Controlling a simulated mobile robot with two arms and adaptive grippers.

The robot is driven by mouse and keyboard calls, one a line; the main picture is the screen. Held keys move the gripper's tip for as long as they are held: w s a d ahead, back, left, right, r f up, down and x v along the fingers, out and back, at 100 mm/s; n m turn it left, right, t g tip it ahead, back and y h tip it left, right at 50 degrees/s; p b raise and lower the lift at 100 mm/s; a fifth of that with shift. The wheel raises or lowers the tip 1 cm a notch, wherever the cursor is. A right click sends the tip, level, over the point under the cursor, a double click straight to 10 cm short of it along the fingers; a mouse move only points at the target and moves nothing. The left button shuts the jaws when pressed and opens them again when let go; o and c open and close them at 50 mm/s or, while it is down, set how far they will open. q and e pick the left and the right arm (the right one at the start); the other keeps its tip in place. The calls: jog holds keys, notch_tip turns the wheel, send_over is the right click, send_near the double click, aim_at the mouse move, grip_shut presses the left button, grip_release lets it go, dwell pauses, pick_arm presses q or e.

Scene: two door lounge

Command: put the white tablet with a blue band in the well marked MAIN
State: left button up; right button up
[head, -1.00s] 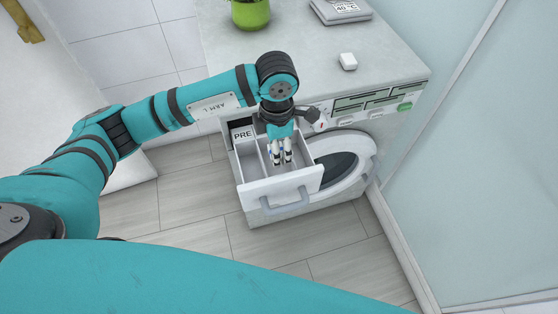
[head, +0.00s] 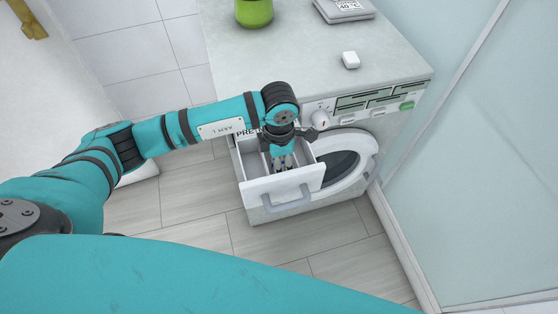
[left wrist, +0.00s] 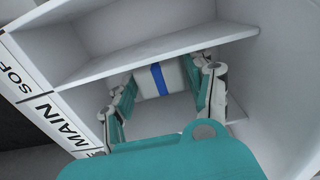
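The white tablet with a blue band (left wrist: 158,79) shows in the left wrist view between my left gripper's fingertips, with a pad against each end. My left gripper (head: 284,167) reaches down into the open detergent drawer (head: 262,190) and is shut on the tablet. In the left wrist view, the fingers and tablet are inside the well marked MAIN (left wrist: 165,110), below the divider beside the well marked with the cut-off letters SOF (left wrist: 12,75). I cannot tell whether the tablet touches the well's floor. My right gripper is in neither view.
The drawer sticks out of a washing machine (head: 385,130) with a round door (head: 340,160) to the right. A glass panel (head: 460,150) stands right.

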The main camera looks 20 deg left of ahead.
pick_arm(q)
jog(key=shift+o, duration=1.3)
notch_tip(320, 180, up, 12)
jog(key=shift+r, duration=0.2)
